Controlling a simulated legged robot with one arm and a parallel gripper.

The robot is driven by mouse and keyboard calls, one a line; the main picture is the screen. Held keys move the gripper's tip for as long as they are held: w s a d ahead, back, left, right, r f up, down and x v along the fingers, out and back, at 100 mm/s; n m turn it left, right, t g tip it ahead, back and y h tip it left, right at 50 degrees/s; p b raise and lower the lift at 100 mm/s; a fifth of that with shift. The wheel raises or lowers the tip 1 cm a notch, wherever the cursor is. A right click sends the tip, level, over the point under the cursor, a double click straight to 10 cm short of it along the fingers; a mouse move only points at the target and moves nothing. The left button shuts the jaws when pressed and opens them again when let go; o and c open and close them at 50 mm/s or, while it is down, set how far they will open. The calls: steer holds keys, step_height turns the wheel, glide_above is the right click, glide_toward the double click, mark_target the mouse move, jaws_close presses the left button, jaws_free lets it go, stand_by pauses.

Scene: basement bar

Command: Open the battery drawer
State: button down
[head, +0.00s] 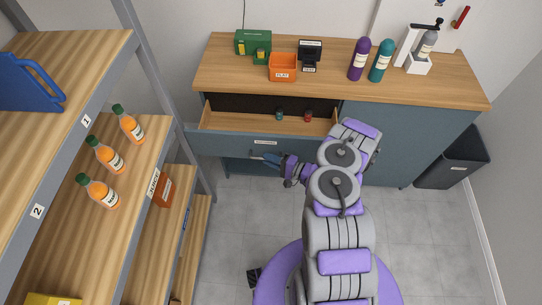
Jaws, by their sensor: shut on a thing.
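The drawer (222,141) in the upper left of the blue-grey cabinet stands pulled out, with its wooden inside showing. Two small items, one dark teal (279,115) and one red (308,117), are in it. A small pale label (265,142) is on the drawer front. My gripper (262,157) is at the drawer front just below the label, shut on what seems to be the handle. The handle itself is mostly hidden by my gripper. My arm reaches in from the lower right.
The cabinet top (225,75) bears an orange bin (283,67), a green device (253,43), purple and teal bottles (360,58), and a white stand (418,64). Shelves (150,150) with orange bottles (107,155) stand at left. A dark bin (455,160) stands right. Floor between is clear.

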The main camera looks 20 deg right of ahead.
steer(key=shift+s+a+f, duration=0.1)
steer(key=shift+s+f, duration=0.05)
steer(key=shift+s, duration=0.2)
steer(key=c, duration=1.2)
jaws_free()
steer(key=shift+w, duration=0.1)
steer(key=shift+o, duration=0.2)
steer(key=p+v, duration=0.3)
steer(key=v, duration=1.4)
steer(key=shift+s, duration=0.2)
